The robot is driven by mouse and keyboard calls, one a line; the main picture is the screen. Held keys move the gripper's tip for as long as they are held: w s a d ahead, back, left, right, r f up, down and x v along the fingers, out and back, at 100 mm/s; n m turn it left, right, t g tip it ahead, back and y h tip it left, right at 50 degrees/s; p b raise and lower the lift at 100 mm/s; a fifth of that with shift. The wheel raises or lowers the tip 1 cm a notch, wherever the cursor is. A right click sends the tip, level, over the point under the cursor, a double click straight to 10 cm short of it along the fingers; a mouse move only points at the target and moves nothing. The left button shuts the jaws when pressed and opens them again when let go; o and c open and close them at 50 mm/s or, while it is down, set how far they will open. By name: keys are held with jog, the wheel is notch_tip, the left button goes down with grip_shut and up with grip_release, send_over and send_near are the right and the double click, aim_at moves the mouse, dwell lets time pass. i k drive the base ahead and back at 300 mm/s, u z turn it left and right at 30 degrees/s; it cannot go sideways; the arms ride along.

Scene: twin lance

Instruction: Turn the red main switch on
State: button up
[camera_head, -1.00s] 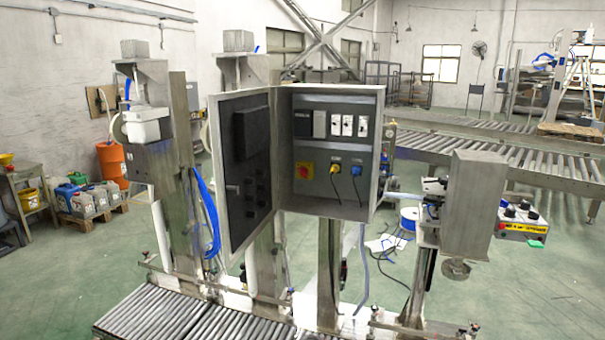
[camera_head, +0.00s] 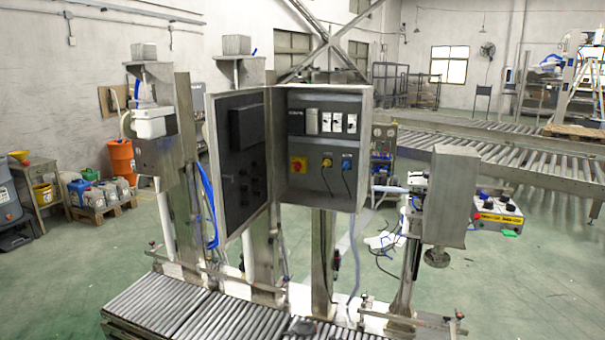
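The red main switch (camera_head: 297,164) is a small red knob on a yellow square plate. It sits at the lower left of the panel inside the open grey control cabinet (camera_head: 366,150), in the middle of the head view. The knob is too small to tell which way it points. The cabinet door (camera_head: 238,165) hangs open to the left, its dark inner face showing. White breakers (camera_head: 337,122) sit in a row above the switch. A yellow plug (camera_head: 327,163) and a blue plug (camera_head: 347,165) are to its right. My gripper is not in view.
A roller conveyor (camera_head: 185,318) runs along the front below the cabinet. Steel posts stand on both sides, with a grey box unit (camera_head: 452,195) at the right. Cables hang below the cabinet. Open green floor (camera_head: 530,285) lies to the right.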

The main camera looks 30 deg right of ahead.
aim_at(297, 165)
jog(key=z, duration=0.7)
jog(key=k, duration=0.15)
jog(key=u, duration=1.7)
jog(key=i, duration=1.6)
jog(key=z, duration=0.7)
